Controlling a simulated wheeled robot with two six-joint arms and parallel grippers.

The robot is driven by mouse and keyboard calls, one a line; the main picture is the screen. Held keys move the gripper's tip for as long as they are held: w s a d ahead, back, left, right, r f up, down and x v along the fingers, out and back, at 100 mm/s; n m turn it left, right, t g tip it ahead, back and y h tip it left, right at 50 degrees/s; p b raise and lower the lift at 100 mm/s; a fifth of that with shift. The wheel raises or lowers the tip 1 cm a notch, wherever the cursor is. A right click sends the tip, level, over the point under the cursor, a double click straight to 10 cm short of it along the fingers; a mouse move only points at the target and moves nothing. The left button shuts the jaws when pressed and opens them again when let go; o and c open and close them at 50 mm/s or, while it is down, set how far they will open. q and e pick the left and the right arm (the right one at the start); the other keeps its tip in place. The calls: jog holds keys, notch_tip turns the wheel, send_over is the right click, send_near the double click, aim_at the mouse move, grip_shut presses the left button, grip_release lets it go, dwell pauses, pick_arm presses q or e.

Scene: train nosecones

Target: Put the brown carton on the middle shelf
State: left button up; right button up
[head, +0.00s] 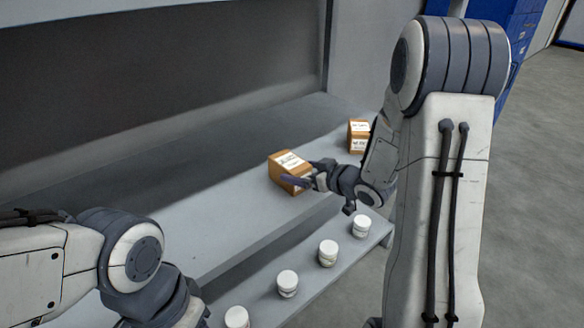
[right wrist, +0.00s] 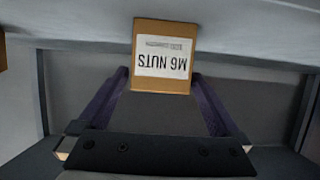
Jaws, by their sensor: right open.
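A brown carton (head: 283,175) with a white label rests on a grey shelf (head: 225,215) near the middle of the head view. In the right wrist view the carton (right wrist: 162,48) reads "M6 NUTS" upside down. My right gripper (head: 302,174) is open at the carton's near right side. Its fingers lie on either side of the carton's near end, and I cannot tell whether they touch it. The part of the carton behind the fingers is hidden. My left arm shows at the lower left, with its gripper out of the picture.
A second brown carton (head: 359,136) stands farther right on the same shelf, close to my right arm. Several white jars (head: 328,253) stand in a row on a lower ledge. The shelf left of the carton is clear. Blue cabinets (head: 508,45) stand at the back right.

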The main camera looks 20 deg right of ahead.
jog(key=v, duration=0.4)
jog(key=p+v, duration=0.1)
jog(key=v, duration=0.1)
jog(key=shift+s+a+r, duration=0.1)
jog(key=shift+s+a, duration=0.1)
jog(key=shift+a, duration=0.05)
jog(key=a+g, duration=0.1)
jog(key=a+h, duration=0.1)
jog(key=a, duration=0.1)
jog(key=a+g+h, duration=0.1)
jog(key=a, duration=0.1)
jog(key=shift+w+f+n+g, duration=0.2)
jog(key=shift+f+n+g, duration=0.1)
jog(key=shift+f+n, duration=0.1)
jog(key=s+a+n+g, duration=0.1)
jog(key=s+a+g, duration=0.4)
jog(key=s, duration=0.8)
jog(key=s+a+n+g+h, duration=0.1)
jog(key=s+a+g, duration=0.4)
jog(key=s+a, duration=0.6)
jog(key=s, duration=0.3)
jog(key=shift+r+n+h, duration=0.3)
jog(key=shift+s, duration=0.15)
